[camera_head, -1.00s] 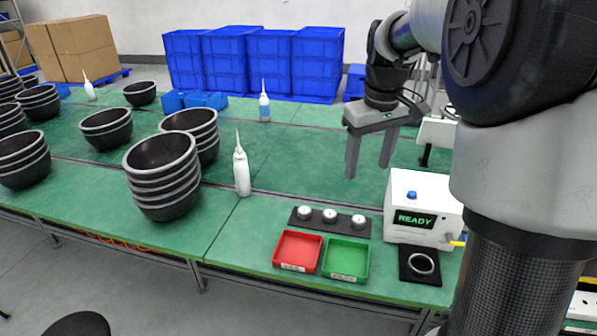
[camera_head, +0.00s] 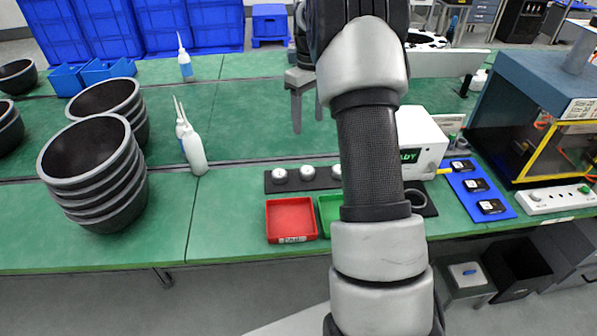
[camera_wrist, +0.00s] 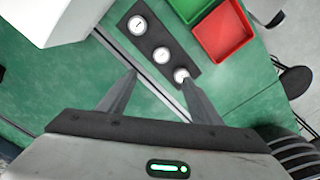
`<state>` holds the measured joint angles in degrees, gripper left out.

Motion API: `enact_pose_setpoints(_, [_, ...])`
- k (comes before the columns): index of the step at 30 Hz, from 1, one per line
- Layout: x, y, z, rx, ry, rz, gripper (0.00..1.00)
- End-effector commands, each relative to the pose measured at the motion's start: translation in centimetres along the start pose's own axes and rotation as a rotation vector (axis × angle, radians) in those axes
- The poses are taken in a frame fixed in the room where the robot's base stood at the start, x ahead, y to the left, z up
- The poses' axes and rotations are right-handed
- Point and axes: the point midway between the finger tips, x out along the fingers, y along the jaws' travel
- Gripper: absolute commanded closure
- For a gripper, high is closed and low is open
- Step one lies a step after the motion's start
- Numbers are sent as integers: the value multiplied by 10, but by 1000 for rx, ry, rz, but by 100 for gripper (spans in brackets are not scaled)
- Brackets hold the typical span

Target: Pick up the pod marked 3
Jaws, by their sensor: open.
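Three round white pucks sit in a row on a black strip (camera_head: 322,188) near the front of the green table. They show in the head view as a left puck (camera_head: 279,175), a middle puck (camera_head: 307,173) and one partly behind my arm. In the wrist view they are one puck (camera_wrist: 137,25), another (camera_wrist: 161,55) and a third (camera_wrist: 181,75) by a fingertip. Their marks are too small to read. Several black square blocks with white labels (camera_head: 475,185) lie on a blue mat (camera_head: 504,211), labels unreadable. My gripper (camera_wrist: 157,76) is open and empty, above the table.
A red tray (camera_head: 291,219) and a green tray (camera_head: 328,212) stand in front of the strip. A white box (camera_head: 425,135) is partly behind my arm. A white bottle (camera_head: 195,154) and stacked black bowls (camera_head: 95,185) stand left. A glass-fronted cabinet (camera_head: 535,110) stands right.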

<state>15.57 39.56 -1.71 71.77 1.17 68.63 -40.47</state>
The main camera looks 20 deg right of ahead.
Motion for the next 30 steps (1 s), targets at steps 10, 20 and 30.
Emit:
enact_pose_setpoints(10, [59,0,1,-1,-5,-3,42])
enact_pose_setpoints(20, [117,0,1,0,-2,-2,42])
enact_pose_setpoints(30, [150,-4,4,-1,-4,-3,42])
